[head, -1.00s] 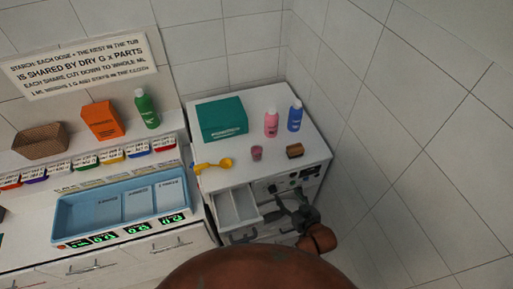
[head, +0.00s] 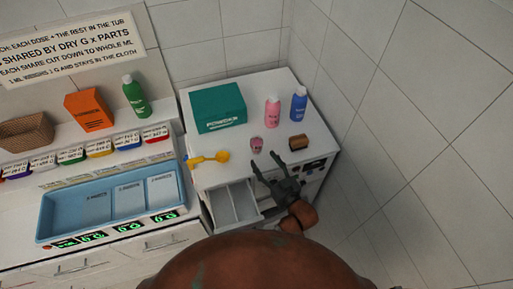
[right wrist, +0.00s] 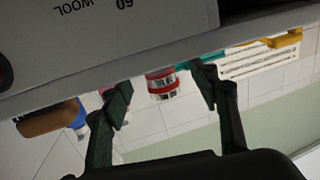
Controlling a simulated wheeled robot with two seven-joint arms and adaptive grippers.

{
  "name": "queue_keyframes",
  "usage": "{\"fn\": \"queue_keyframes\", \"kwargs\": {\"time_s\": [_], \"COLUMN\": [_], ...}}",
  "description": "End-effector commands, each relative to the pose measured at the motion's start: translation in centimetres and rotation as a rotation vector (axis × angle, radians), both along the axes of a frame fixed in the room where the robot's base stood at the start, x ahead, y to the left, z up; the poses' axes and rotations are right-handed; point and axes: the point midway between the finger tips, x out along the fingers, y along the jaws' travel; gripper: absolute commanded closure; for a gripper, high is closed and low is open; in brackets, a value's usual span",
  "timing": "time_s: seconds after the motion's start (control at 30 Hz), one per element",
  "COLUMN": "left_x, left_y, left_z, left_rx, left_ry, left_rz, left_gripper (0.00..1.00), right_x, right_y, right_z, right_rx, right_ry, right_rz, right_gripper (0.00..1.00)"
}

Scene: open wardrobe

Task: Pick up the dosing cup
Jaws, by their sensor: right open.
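The dosing cup is the small pink cup (head: 257,145) standing on the white machine top, near its front edge. In the right wrist view, which is upside down, the cup (right wrist: 162,83) is clear with red bands and shows between the fingers, beyond the machine edge. My right gripper (head: 264,159) is open and empty at the front edge of the top, its fingers pointing towards the cup, apart from it. Its fingers (right wrist: 163,90) are spread wide in the wrist view. My left gripper is not in view.
A yellow scoop (head: 209,159) lies left of the cup. A brown brush (head: 298,142) lies right. Pink (head: 272,112) and blue (head: 298,104) bottles and a teal box (head: 218,107) stand behind. An open drawer (head: 233,203) juts out below, left of my gripper.

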Motion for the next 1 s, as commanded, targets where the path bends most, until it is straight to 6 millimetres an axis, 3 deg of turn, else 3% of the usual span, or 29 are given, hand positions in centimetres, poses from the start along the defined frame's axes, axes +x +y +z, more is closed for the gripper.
{"fn": "queue_keyframes", "kwargs": {"time_s": [0.6,0.9,1.0], "left_x": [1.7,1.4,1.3], "left_y": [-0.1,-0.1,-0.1], "left_z": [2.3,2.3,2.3], "left_rx": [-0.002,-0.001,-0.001], "left_ry": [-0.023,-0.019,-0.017], "left_rz": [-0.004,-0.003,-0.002], "left_gripper": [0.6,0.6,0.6], "right_x": [6.4,6.9,6.8], "right_y": [3.1,3.3,3.3], "right_z": [0.5,0.3,0.3], "right_rx": [0.001,0.001,0.001], "right_ry": [0.0,0.0,0.0], "right_rz": [-0.001,-0.002,-0.002], "right_gripper": [0.45,0.45,0.52]}}
